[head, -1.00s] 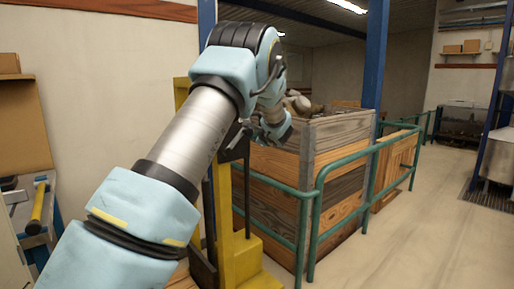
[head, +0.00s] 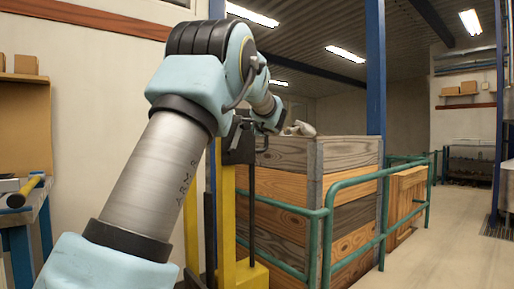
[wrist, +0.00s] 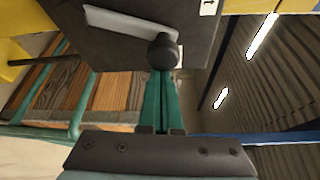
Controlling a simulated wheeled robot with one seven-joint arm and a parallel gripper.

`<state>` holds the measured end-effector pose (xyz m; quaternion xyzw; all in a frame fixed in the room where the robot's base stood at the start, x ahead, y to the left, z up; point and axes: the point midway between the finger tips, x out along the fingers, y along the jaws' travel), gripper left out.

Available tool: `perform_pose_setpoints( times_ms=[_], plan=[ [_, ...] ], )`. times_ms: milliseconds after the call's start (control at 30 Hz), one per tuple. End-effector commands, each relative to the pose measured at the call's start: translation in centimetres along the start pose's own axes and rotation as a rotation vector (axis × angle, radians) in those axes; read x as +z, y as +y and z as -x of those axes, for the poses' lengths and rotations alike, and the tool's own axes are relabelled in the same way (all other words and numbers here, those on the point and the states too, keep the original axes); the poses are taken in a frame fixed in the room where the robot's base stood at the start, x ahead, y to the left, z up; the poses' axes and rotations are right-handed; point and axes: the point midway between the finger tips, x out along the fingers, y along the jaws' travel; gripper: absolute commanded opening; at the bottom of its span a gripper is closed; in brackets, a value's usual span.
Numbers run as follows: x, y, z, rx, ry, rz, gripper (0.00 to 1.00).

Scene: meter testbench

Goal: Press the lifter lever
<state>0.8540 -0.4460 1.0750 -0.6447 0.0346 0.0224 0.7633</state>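The lifter lever shows in the wrist view as a dark round knob (wrist: 163,52) in front of a dark plate (wrist: 120,42) with a pale slot-like strip. My gripper (wrist: 165,78) has two teal fingers lying close together, with nothing visible between them. Their tips are right at the knob's lower edge; I cannot tell whether they touch it. In the head view the yellow lifter post (head: 228,215) carries a dark head (head: 240,150) beside my wrist. My fingers are hidden or too small to tell there.
A wooden crate (head: 350,190) stands right of the lifter, behind a green railing (head: 327,240). A workbench with a yellow-handled tool (head: 25,190) is at the left. The floor (head: 440,250) at the right is clear.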

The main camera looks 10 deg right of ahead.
Motion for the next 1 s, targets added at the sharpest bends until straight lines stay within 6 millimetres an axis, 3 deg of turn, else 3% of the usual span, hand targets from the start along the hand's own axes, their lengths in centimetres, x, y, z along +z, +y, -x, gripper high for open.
perform_pose_setpoints(
  times_ms=[33,1000],
  plan=[
    [0.2,0.9,0.0,-0.013,-0.002,0.023,0.00],
    [3.7,-0.5,1.8,-0.169,0.000,0.342,0.00]
  ],
)
